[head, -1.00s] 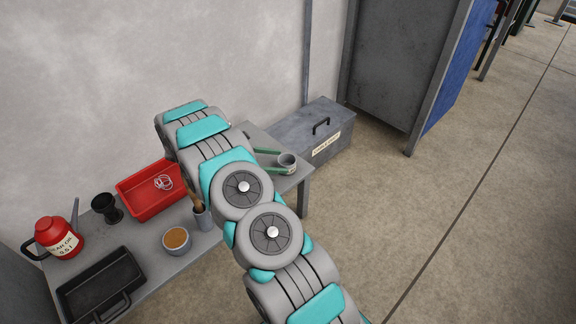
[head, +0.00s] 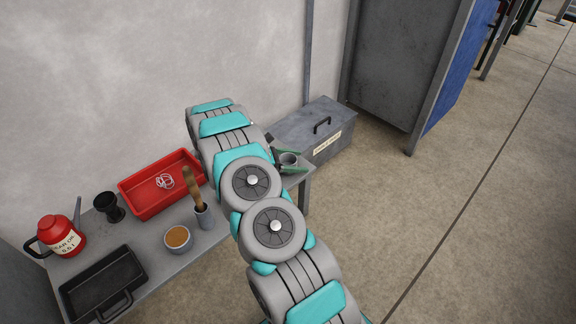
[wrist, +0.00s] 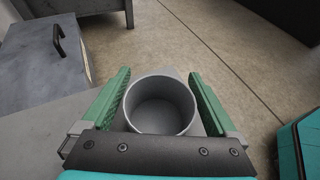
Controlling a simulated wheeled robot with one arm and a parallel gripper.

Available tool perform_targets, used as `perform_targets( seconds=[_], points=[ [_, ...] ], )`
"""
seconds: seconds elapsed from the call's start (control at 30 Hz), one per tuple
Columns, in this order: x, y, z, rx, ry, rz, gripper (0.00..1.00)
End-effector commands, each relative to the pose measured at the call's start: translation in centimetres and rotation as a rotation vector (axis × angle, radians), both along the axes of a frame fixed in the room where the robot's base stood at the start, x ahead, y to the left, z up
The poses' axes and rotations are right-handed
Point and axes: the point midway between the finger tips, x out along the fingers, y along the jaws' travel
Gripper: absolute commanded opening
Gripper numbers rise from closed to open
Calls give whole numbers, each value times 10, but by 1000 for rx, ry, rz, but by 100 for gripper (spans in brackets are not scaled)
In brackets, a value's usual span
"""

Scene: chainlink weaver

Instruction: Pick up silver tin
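The silver tin (head: 289,160) is a grey, open-topped cylinder standing upright near the right end of the grey table. In the wrist view the tin (wrist: 160,103) looks empty and sits between the two green fingers of my gripper (wrist: 160,72). The fingers are open, one on each side of the tin, with a narrow gap showing on both sides. In the head view my gripper (head: 303,161) reaches around the tin from the left. My arm hides part of the table behind it.
A red tray (head: 130,196) with a whitish coiled item, a cup holding a wooden-handled tool (head: 193,187), an orange-filled bowl (head: 178,240), a black pan (head: 100,275) and a red can (head: 52,232) stand left.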

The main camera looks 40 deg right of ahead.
Motion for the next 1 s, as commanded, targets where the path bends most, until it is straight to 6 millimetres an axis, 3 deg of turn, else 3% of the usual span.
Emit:
perform_targets(
  seconds=[0.07,0.6,1.0],
  points=[
    [0,0,0,0,0,0,83],
    [0,0,0,0,0,0,22],
    [1,0,8,0,-2,0,22]
  ],
)
